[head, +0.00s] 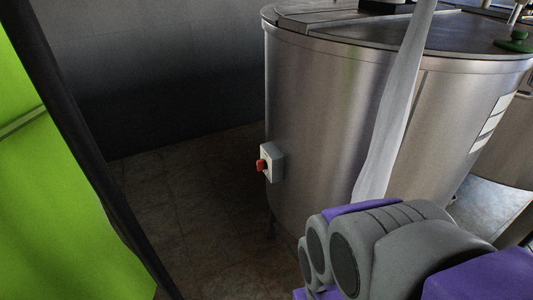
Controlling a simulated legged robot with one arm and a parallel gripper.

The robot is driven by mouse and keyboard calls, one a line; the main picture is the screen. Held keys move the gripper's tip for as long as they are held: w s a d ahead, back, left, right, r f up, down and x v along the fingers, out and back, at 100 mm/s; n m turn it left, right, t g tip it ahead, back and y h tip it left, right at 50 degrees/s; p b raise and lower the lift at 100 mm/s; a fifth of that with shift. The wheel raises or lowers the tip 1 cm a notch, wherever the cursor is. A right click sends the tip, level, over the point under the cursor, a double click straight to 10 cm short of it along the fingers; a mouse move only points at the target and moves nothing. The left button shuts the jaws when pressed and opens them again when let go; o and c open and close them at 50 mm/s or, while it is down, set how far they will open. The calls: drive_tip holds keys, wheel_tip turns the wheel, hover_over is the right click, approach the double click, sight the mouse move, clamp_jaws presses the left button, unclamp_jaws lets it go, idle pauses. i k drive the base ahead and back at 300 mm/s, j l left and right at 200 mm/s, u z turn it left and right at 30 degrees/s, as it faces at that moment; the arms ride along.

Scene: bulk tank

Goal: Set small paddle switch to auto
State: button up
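A small switch box (272,162) with a light grey body sits on the left side of a steel tank (330,110). Its red paddle (262,165) faces left, and its exact setting is too small to read. Grey and purple links of my arm show at the lower right, to the right of and below the switch box. My gripper is not in view, so I cannot tell whether it is open or shut. Nothing covers the switch box.
A bright green panel (50,190) with a dark edge (85,140) stands at the left. Tiled floor (190,210) between it and the tank is clear. A dark grey wall (160,75) is behind. A green fitting (515,42) sits on the tank's top at the right.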

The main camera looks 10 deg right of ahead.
sight(262, 164)
drive_tip(key=i+u, duration=0.7)
drive_tip(key=u, duration=0.2)
